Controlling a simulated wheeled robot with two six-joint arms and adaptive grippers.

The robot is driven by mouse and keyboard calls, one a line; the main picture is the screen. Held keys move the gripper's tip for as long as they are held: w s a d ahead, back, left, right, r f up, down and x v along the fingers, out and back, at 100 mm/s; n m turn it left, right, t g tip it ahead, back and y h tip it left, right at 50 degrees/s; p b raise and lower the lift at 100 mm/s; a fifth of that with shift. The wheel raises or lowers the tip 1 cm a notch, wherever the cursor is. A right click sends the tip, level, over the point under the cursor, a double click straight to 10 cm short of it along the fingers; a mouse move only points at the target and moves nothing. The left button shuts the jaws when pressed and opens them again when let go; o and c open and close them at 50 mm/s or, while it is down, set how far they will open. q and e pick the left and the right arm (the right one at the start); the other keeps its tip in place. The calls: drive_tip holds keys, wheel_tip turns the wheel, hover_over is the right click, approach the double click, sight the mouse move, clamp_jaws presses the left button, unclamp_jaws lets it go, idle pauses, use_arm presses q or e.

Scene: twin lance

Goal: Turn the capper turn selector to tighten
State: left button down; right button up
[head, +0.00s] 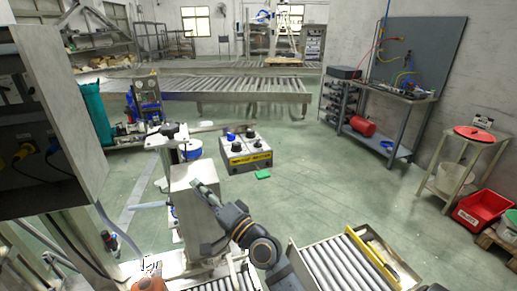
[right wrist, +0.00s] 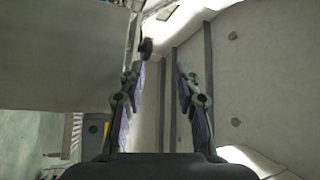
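My right gripper (head: 197,184) is at a pale grey box-shaped housing (head: 199,215) near the middle of the head view. In the right wrist view the two fingers of this gripper (right wrist: 160,72) stand apart, with a clear gap and nothing held between them. A small dark knob-like part (right wrist: 146,46) shows just beyond the left fingertip, apparently not gripped. I cannot tell whether it is the turn selector. A control box (head: 246,154) with dark knobs and a yellow label strip stands beyond the housing. No selector marking is readable. My left gripper does not show.
A short roller conveyor (head: 347,265) is at bottom right, and a long one (head: 250,88) crosses the back. A dark cabinet (head: 50,120) stands at left. A grey workbench (head: 383,95) and red bin (head: 482,210) are at right. Green floor (head: 330,185) between them is open.

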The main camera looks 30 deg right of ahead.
drive_tip(key=w+d+r+m+h, duration=0.2)
drive_tip(key=d+r+m+h, duration=0.2)
drive_tip(key=d+m+h, duration=0.6)
drive_tip(key=w+d+r+m+h, duration=0.2)
drive_tip(key=d+r+m+h, duration=0.35)
drive_tip(key=m, duration=0.85)
drive_tip(key=m+g+h, duration=0.3)
drive_tip(key=m+g, duration=0.4)
drive_tip(key=m, duration=0.3)
approach(257, 141)
drive_tip(key=shift+w+d+f, duration=0.1)
drive_tip(key=shift+w+d, duration=0.05)
drive_tip(key=shift+w, duration=0.05)
drive_tip(key=shift+w+d, duration=0.15)
drive_tip(key=p+x, duration=0.2)
drive_tip(key=x, duration=0.7)
drive_tip(key=shift+d+p, duration=0.1)
drive_tip(key=shift+p, duration=0.25)
drive_tip(key=shift+w+d, duration=0.3)
drive_tip(key=shift+w, duration=0.05)
drive_tip(key=shift+c, duration=0.3)
